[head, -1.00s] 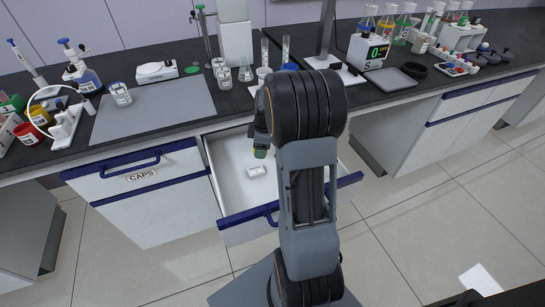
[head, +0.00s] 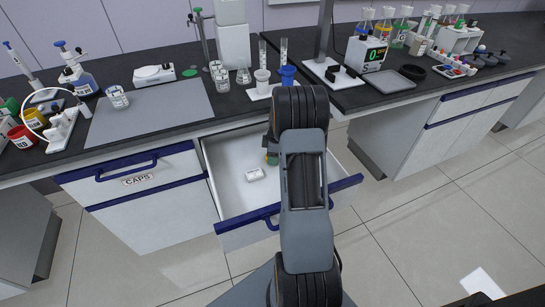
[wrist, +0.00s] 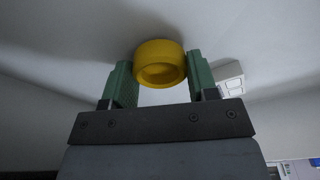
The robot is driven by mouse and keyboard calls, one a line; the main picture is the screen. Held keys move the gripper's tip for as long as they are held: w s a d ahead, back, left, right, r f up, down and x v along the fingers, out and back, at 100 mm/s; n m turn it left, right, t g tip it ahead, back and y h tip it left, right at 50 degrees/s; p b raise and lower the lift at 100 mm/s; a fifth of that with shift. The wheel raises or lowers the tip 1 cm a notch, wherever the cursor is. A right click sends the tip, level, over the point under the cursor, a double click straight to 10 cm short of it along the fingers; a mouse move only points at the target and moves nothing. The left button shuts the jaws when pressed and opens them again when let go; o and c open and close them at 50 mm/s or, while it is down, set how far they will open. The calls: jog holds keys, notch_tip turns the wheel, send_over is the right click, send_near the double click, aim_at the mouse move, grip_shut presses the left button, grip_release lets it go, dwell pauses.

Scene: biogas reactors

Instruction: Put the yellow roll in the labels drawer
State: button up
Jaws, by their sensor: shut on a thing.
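The yellow roll (wrist: 160,62) is between the two green fingers of my gripper (wrist: 160,80) in the wrist view, and the gripper is shut on it. In the head view my gripper (head: 271,157) is low inside the open drawer (head: 226,160), mostly hidden behind my arm. The wrist view shows the roll close to the white drawer floor; I cannot tell whether it touches. The open drawer's label is not visible. A small white box (head: 255,174) lies on the drawer floor and also shows in the wrist view (wrist: 228,78).
A closed drawer marked CAPS (head: 137,180) is left of the open one. The bench above holds a grey mat (head: 160,112), bottles and a stand. The drawer's left part is clear.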

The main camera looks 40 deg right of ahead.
jog(key=shift+f, duration=0.25)
jog(key=shift+f, duration=0.1)
jog(key=shift+f, duration=0.15)
jog(key=o, duration=0.9)
